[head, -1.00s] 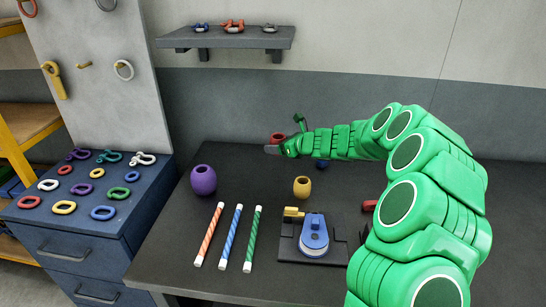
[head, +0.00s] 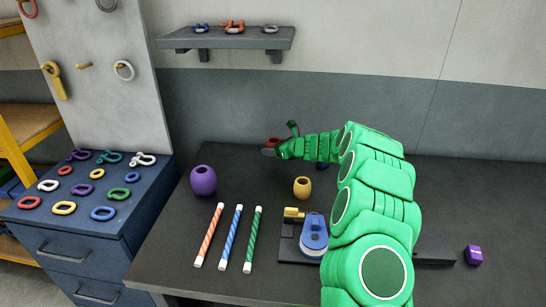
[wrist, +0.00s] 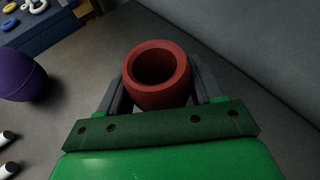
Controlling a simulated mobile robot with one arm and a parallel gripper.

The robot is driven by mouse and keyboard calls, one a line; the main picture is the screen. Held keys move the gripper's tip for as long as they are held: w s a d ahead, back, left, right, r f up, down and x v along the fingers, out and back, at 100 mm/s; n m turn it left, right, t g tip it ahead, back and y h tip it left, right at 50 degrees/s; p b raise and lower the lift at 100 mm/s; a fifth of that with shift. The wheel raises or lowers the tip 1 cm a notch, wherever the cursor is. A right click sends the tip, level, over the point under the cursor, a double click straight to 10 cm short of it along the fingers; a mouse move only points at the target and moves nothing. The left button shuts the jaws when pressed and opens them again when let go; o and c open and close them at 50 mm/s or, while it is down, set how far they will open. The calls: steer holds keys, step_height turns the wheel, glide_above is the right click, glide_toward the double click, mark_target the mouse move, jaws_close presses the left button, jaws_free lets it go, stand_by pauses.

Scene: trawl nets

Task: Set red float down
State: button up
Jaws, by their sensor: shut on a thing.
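The red float (wrist: 158,75) is a short round barrel with a wide hole in its top. In the wrist view it sits between the two grey fingers of my gripper (wrist: 158,88), which are shut on it. In the head view the red float (head: 272,142) shows small at the back of the dark table, partly hidden by my gripper (head: 270,151). I cannot tell whether its underside touches the table.
A purple float (head: 203,181) stands to the left, and a yellow float (head: 302,187) stands in front of my gripper. A blue device (head: 314,235) and a purple block (head: 473,255) are to the right.

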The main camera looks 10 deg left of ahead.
mark_target(275, 163)
steer(key=shift+w+a+f, duration=0.15)
steer(key=shift+w+f, duration=0.4)
steer(key=shift+f, duration=0.25)
steer(key=shift+w+f, duration=0.1)
steer(key=shift+f, duration=1.5)
steer(key=shift+f, duration=0.15)
steer(key=o, duration=1)
steer(key=shift+o, duration=0.2)
steer(key=shift+s+d+r, duration=0.25)
steer(key=shift+d+r, duration=0.1)
steer(key=shift+r, duration=0.05)
steer(key=shift+v, duration=5.5)
steer(key=shift+s, duration=0.1)
